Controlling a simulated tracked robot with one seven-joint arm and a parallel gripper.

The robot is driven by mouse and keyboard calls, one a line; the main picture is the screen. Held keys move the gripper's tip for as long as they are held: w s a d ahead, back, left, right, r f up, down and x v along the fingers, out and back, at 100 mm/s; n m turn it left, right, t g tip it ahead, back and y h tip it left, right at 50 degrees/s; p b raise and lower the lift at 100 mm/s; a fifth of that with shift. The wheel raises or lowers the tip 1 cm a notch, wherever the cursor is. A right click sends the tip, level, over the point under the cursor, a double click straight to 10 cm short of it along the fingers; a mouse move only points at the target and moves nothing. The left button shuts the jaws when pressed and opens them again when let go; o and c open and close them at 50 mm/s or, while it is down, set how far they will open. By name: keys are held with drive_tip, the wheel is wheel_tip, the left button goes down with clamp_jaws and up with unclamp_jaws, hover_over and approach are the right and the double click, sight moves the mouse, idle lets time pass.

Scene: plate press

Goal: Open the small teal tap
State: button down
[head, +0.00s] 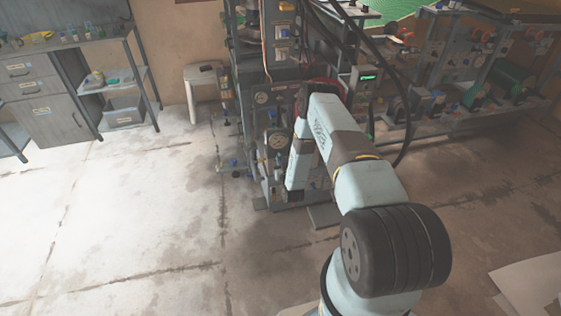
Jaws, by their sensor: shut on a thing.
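The plate press (276,110) is a tall grey machine with round gauges, valves and pipes. My pale blue arm reaches to its front, and my gripper (297,186) is low at the press, with its end pointing down and away. The fingers are hidden behind the wrist. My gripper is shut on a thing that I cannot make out. I cannot pick out the small teal tap for sure; it is too small to tell or hidden by my arm. Small blue-handled taps (234,163) sit on pipes at the press's lower left, clear of my gripper.
A white stool (202,72) stands left of the press. A grey cabinet (40,95) and shelves are at the far left. Racks with reels and motors (475,95) fill the back right. Dark hoses (405,105) hang right of the press. The floor at left is clear.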

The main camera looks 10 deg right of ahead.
idle(0.5)
drive_tip(key=c, duration=1.2)
unclamp_jaws()
drive_tip(key=shift+w+r, duration=0.1)
drive_tip(key=s, duration=1.3)
drive_tip(key=shift+s, duration=0.4)
